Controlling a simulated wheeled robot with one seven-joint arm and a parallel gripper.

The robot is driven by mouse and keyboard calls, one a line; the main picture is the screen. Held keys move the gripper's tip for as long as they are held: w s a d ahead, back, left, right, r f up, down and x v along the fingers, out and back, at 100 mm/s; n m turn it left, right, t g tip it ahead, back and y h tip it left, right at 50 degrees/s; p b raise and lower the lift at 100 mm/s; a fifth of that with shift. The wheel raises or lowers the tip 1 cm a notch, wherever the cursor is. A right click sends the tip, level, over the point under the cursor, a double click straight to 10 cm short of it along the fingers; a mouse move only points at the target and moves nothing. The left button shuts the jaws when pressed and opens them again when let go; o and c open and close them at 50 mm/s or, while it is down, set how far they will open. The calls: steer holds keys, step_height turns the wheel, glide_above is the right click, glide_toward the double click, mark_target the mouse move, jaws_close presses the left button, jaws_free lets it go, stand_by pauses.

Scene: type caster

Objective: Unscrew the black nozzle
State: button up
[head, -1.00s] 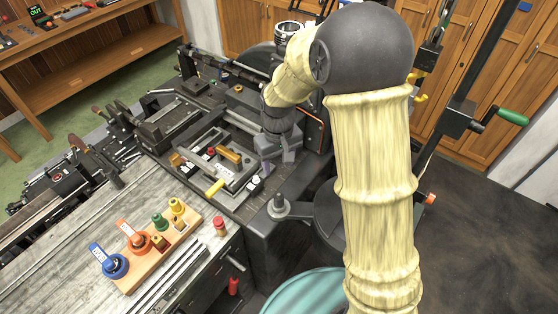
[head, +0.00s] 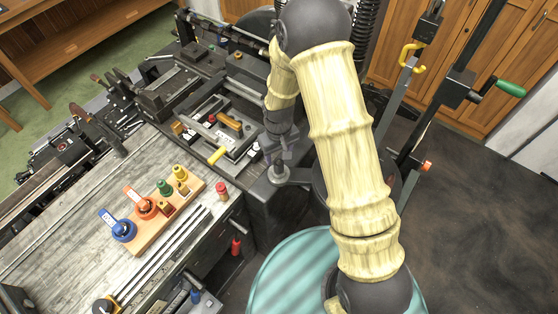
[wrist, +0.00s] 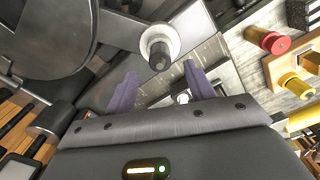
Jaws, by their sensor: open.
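A dark, stubby nozzle-like piece stands on a pale round collar (wrist: 160,42) at the end of a grey arm of the machine; I take it as the black nozzle (wrist: 161,58). In the head view the grey collar (head: 279,180) shows just below my gripper (head: 281,155), which hides most of the nozzle. In the wrist view my gripper (wrist: 161,69) is open, with its two purple fingers apart on either side of the nozzle's line. I cannot tell whether either finger touches the nozzle.
A wooden block (head: 175,210) with coloured knobs and a small red-topped jar (head: 222,191) stand on the grey bench. A tray with a yellow handle (head: 217,155) lies left of my gripper. A teal round top (head: 290,270) is below my arm. Open floor lies at right.

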mark_target(278, 162)
steer(key=shift+f+p, duration=0.75)
steer(key=shift+f, duration=2.1)
steer(key=shift+c, duration=0.2)
jaws_close()
steer(key=shift+c, duration=1.4)
jaws_free()
